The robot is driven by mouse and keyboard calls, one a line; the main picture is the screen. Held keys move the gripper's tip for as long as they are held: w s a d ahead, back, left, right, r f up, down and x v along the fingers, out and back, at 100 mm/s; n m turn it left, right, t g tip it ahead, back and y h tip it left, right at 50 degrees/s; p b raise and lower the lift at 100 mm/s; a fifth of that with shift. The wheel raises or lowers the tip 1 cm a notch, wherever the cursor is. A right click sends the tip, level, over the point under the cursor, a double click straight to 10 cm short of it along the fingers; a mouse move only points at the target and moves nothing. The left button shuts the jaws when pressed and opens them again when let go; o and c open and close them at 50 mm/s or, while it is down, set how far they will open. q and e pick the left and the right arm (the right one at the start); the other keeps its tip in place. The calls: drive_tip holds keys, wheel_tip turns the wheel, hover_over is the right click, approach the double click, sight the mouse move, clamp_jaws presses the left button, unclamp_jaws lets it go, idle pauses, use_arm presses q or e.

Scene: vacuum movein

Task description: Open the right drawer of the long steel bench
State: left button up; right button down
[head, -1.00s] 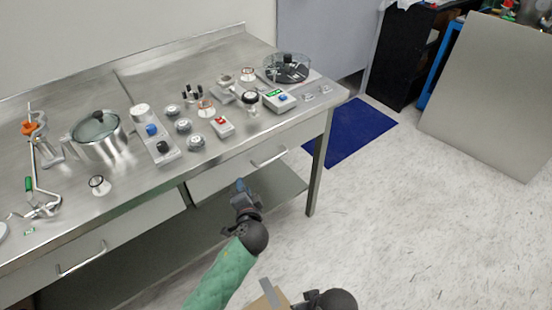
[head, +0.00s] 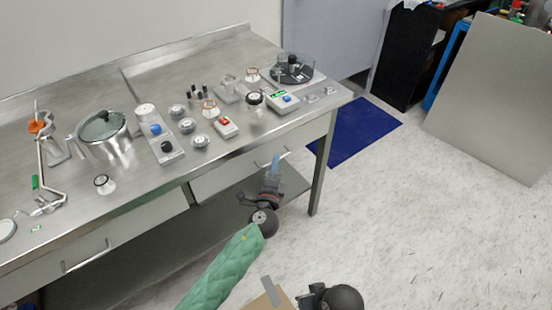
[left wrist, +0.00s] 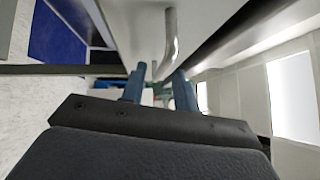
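The long steel bench (head: 140,205) runs along the wall. Its right drawer (head: 225,178) looks shut, its front in line under the bench top. The drawer's bar handle (head: 262,162) is partly hidden by my left gripper (head: 276,160), whose blue fingers point up at it in the head view. In the left wrist view, the left gripper (left wrist: 158,74) has its two blue fingers apart. The metal handle (left wrist: 171,38) shows just beyond the fingertips, between their lines and nearer the right finger. Whether they touch it I cannot tell. My right gripper's fingers are not visible.
A left drawer with its handle (head: 87,256) is shut. A pot (head: 104,138), dials and switch boxes stand on the top. The bench's front leg (head: 318,175) is right of the gripper. A lower shelf (head: 190,245) lies beneath.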

use_arm(q)
drive_tip(key=shift+x, duration=1.3)
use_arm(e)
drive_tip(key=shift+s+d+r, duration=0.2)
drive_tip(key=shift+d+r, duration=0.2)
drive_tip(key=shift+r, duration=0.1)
use_arm(q)
clamp_jaws()
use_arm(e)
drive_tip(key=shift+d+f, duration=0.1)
